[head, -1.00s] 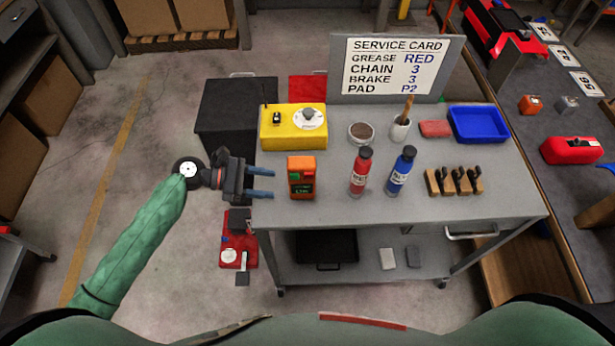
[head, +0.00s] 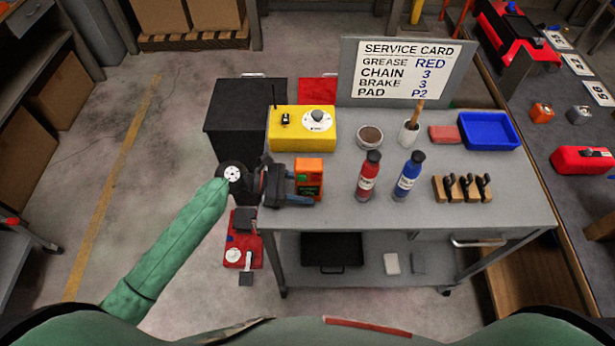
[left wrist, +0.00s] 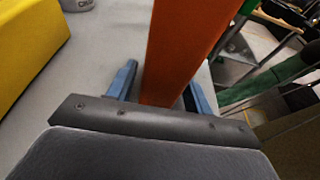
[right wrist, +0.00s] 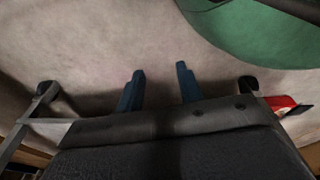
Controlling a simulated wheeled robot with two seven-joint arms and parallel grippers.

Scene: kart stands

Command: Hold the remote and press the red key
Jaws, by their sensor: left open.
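The remote (head: 309,175) is an orange box with a dark, green-marked face, upright on the left front part of the grey cart top. I cannot make out a red key on it. My left gripper (head: 306,187) is around the remote from the left, jaws open. In the left wrist view the orange side of the remote (left wrist: 176,50) stands between the blue fingers of my left gripper (left wrist: 160,88), with a gap beside the left finger. My right gripper (right wrist: 161,85) shows only in the right wrist view, fingers apart and empty above the floor.
A yellow box (head: 290,140) with a dial stands behind the remote. A red bottle (head: 368,177) and a blue bottle (head: 408,175) stand to its right. A wooden block with black pieces (head: 462,190), a blue tray (head: 490,144) and a service card (head: 405,70) are further off.

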